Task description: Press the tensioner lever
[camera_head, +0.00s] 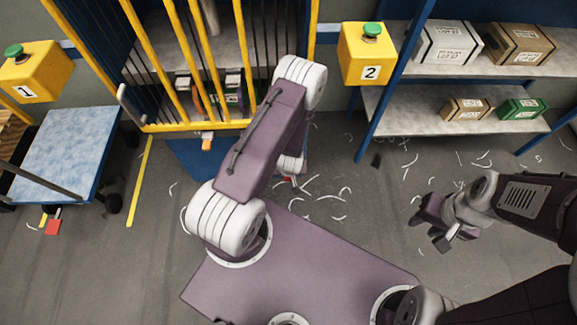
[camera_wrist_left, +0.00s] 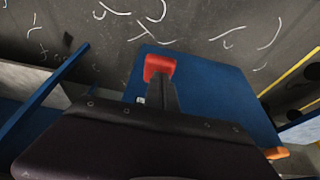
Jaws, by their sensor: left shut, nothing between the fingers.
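A red pad (camera_wrist_left: 159,66), which looks like the lever's end, shows in the left wrist view over the blue base plate (camera_wrist_left: 215,90). In the head view a bit of red (camera_head: 290,179) shows just below my left wrist. My left gripper (camera_wrist_left: 162,98) is shut and empty; its narrow dark tip overlaps the lower edge of the red pad. Whether they touch, I cannot tell. My left arm hides most of this spot in the head view. My right gripper (camera_head: 429,227) is open and empty over the floor at the right.
The yellow-barred loom guard (camera_head: 180,60) stands at the back, with an orange piece (camera_head: 207,142) at its foot. Yellow button boxes 1 (camera_head: 38,75) and 2 (camera_head: 362,65) flank it. A blue cart (camera_head: 65,150) is left, a shelf (camera_head: 440,130) right. White scraps litter the floor.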

